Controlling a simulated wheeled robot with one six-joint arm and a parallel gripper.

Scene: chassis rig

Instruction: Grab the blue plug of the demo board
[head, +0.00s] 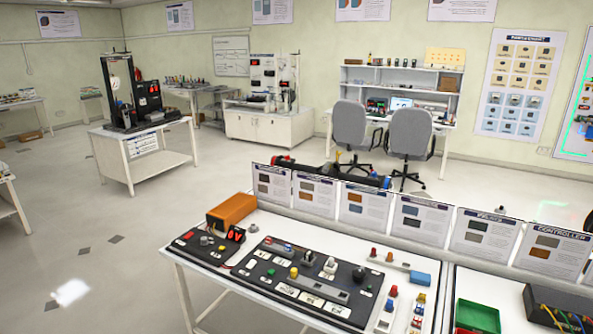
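A dark demo board (312,277) with several knobs, buttons and white labels lies on the white table in the lower middle of the head view. A small blue piece (289,247) shows near its back edge; it is too small to tell whether it is a plug. I cannot tell which of these is the blue plug. My gripper is not in view.
Left of the board are an orange box (231,211) and a smaller dark panel (206,247). Upright information cards (364,208) line the table's back edge. A green tray (478,317) is at the lower right. Open floor (90,215) lies left of the table.

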